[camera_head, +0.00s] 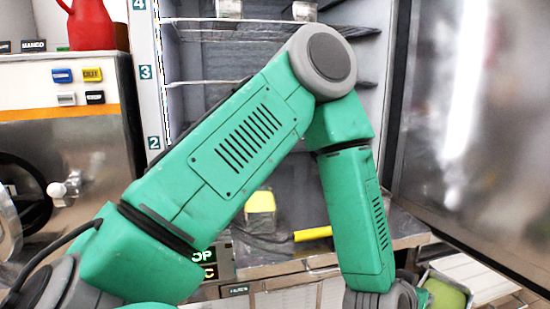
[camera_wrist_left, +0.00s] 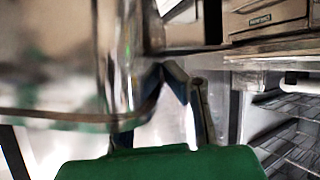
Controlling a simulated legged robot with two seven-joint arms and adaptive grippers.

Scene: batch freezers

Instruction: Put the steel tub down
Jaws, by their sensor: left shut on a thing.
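The steel tub (camera_wrist_left: 60,60) fills the left of the left wrist view, shiny, close up and blurred. My left gripper (camera_wrist_left: 172,85) is shut on the edge of the tub. In the head view my left arm reaches over and bends down to the lower right, and its fingers are hidden there. A steel tub with green contents (camera_head: 447,294) shows partly beside my wrist at the bottom right edge. I cannot tell whether its base touches anything. My right gripper is in neither view.
An open freezer cabinet with wire shelves (camera_head: 210,84) and numbered levels stands ahead. Its steel door (camera_head: 480,130) is on the right. A yellow-handled tool (camera_head: 313,234) and a yellow block (camera_head: 260,202) are on the lower steel surface. A batch machine (camera_head: 70,150) with a red jug (camera_head: 91,25) is left.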

